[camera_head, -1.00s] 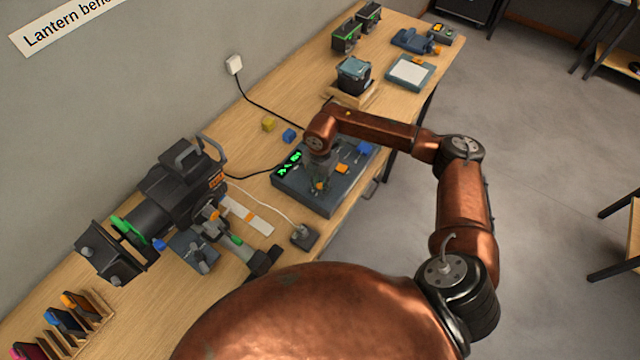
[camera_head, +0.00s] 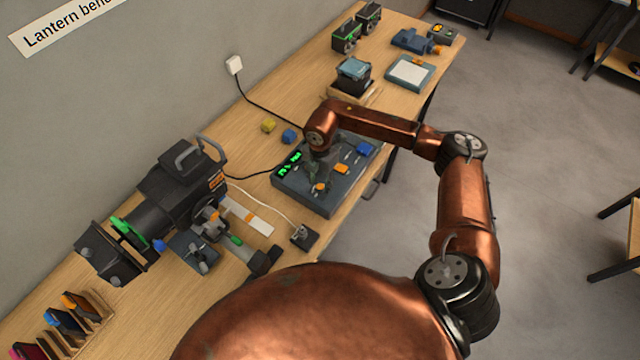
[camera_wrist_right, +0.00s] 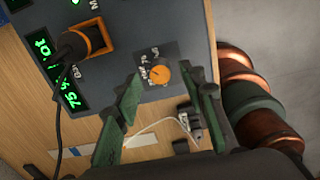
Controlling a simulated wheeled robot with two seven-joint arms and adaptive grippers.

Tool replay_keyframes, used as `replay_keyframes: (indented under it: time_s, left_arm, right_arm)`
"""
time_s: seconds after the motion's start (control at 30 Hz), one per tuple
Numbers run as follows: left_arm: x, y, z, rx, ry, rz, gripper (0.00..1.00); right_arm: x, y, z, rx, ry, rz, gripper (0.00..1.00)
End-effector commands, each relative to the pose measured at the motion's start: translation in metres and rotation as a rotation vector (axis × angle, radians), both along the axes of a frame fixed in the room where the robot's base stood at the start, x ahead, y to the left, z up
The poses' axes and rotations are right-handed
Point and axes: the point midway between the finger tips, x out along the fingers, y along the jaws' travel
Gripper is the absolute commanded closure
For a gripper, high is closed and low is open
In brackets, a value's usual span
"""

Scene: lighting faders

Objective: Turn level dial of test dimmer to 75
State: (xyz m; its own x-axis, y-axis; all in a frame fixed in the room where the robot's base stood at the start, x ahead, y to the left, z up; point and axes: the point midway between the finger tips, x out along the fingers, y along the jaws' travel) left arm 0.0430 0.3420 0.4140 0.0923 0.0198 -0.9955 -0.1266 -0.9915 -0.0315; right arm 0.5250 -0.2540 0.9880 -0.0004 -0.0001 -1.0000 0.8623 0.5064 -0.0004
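The test dimmer (camera_head: 318,203) is a dark grey-blue box on the bench, with a green-lit display (camera_head: 287,164). In the right wrist view the display (camera_wrist_right: 66,90) shows 75. Its level dial (camera_wrist_right: 160,73) is a small orange knob with a pointer mark on a dark scale plate; it also shows in the head view (camera_head: 320,188). My right gripper (camera_wrist_right: 162,82) is open, with green-padded fingers on either side of the dial and gaps to it. In the head view the right gripper (camera_head: 322,174) is over the dimmer, partly hidden by its wrist. My left gripper is not in view.
An orange socket with a black plug (camera_wrist_right: 85,40) sits on the dimmer near the dial. Orange (camera_head: 341,169) and blue (camera_head: 365,149) parts are also on it. A lantern (camera_head: 165,205) stands to the left. A small dark box with a cable (camera_head: 304,237) lies in front.

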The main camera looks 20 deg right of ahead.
Motion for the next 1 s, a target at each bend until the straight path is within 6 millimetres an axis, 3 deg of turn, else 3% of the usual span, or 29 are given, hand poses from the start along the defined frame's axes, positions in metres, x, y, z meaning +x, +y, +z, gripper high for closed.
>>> replay_keyframes:
  time_s: [0.3, 0.5, 1.0]
  left_arm:
    - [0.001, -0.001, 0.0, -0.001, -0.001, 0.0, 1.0]
    - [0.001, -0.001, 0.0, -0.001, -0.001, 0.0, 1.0]
    - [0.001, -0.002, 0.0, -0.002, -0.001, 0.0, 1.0]
  right_arm:
    - [0.001, 0.0, 0.068, 0.0, -0.004, 0.002, 0.62]
    - [0.001, 0.0, 0.093, -0.001, -0.003, 0.0, 0.62]
    - [0.0, 0.0, 0.1, 0.001, -0.001, 0.0, 0.62]
